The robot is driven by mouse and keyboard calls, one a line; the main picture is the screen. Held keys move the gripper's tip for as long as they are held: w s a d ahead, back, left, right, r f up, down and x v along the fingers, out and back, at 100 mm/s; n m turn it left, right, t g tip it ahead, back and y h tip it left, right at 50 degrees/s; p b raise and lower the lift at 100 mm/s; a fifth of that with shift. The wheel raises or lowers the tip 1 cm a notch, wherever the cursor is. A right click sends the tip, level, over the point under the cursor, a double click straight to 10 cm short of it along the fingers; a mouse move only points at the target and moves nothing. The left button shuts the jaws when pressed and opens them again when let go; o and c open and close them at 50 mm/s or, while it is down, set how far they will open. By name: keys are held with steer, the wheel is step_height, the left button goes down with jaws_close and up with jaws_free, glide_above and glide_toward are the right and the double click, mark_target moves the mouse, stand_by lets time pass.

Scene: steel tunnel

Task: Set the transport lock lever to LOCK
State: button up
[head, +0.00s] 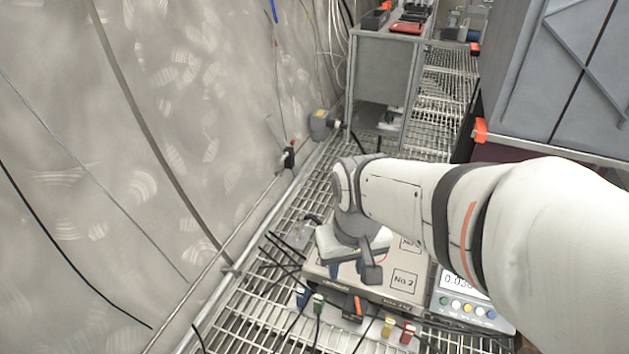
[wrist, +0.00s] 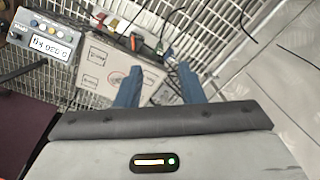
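A beige case (head: 395,285) marked "No 2" lies on the grating below my arm. It also shows in the wrist view (wrist: 92,78), with a small red round mark on its top. A dark part with an orange piece (head: 357,306) sits at the case's front edge; it also shows in the wrist view (wrist: 136,42). I cannot tell whether it is the lock lever, and no LOCK lettering is readable. My gripper (head: 345,268) is over the left part of the case. In the wrist view its two blue fingers (wrist: 158,90) are apart with nothing between them.
A display unit (head: 463,302) with coloured buttons stands right of the case. Coloured plugs (head: 397,330) and black cables lie along the case's front. The tunnel wall (head: 130,150) with a pipe is on the left. A grey cabinet (head: 382,75) stands behind.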

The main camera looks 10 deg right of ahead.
steer(key=w+d+f+m+y+p, duration=0.1)
steer(key=w+f+m, duration=0.2)
steer(key=w+m, duration=0.25)
steer(key=w+f+m+y+p, duration=0.1)
steer(key=w+f+m, duration=0.2)
steer(key=w+m, duration=0.3)
steer(key=m+p, duration=0.3)
steer(key=m, duration=2.3)
glide_above(359, 307)
steer(key=d, duration=0.2)
steer(key=s+d+f+x, duration=0.1)
steer(key=d+x, duration=0.1)
steer(key=x, duration=1.1)
steer(key=s+d+x, duration=0.2)
steer(key=x, duration=1)
steer(key=s+d+f+x, duration=0.1)
steer(key=d+x, duration=0.2)
steer(key=x, duration=1)
steer(key=shift+g, duration=0.4)
steer(key=f+b, duration=0.1)
steer(key=f, duration=0.1)
steer(key=a+f+b, duration=0.1)
steer(key=f, duration=0.1)
steer(key=f+b, duration=0.1)
steer(key=f, duration=0.2)
steer(key=shift+a, duration=0.35)
steer(key=shift+a+f, duration=0.15)
steer(key=shift+f, duration=0.45)
